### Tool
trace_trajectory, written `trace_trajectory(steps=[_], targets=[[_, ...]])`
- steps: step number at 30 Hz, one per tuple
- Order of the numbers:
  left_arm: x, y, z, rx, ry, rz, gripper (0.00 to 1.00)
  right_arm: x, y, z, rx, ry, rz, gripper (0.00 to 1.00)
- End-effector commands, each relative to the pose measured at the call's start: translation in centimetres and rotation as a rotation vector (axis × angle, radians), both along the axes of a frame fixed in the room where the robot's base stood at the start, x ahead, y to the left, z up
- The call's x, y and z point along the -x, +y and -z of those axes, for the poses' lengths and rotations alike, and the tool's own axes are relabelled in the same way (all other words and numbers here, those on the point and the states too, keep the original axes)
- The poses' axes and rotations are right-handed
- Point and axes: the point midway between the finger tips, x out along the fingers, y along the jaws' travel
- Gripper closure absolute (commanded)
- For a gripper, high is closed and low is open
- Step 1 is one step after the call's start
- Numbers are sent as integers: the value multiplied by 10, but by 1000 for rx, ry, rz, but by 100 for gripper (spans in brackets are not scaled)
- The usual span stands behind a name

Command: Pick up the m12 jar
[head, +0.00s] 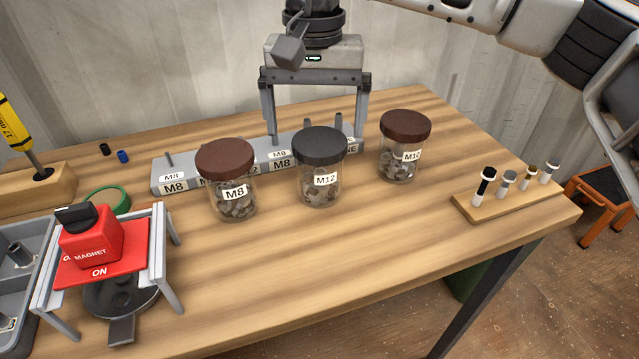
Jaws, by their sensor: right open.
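The M12 jar (320,180) is clear glass with a dark grey lid and a white label, and holds metal pieces. It stands upright on the wooden table between two brown-lidded jars, the M8 jar (232,190) on its left and another jar (402,160) on its right, whose label looks like M10 or M16. My right gripper (318,125) is open, pointing down behind the M12 jar's lid, with one finger on each side of it in the picture. The fingers look apart from the jar. The gripper holds nothing. My left gripper is not in view.
A grey labelled rack (178,180) with pegs stands close behind the jars. A red magnet block (92,245) on a grey stand is at front left. A wooden board (480,207) with several small bolts lies at right. The table front is clear.

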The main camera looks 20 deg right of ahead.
Motion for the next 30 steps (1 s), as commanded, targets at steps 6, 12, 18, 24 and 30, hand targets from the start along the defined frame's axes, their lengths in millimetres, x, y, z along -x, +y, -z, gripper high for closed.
trace_trajectory(steps=[6,12,18,24,30], targets=[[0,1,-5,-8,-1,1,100,0,-7,32,1,4,0,3],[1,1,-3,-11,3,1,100,0,-7,48,-1,2,2,3],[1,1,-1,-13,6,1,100,0,-7,48,0,1,2,3],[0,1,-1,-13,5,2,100,0,-7,48,0,1,2,59],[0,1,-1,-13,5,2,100,-1,-7,47,-2,-1,2,80]])
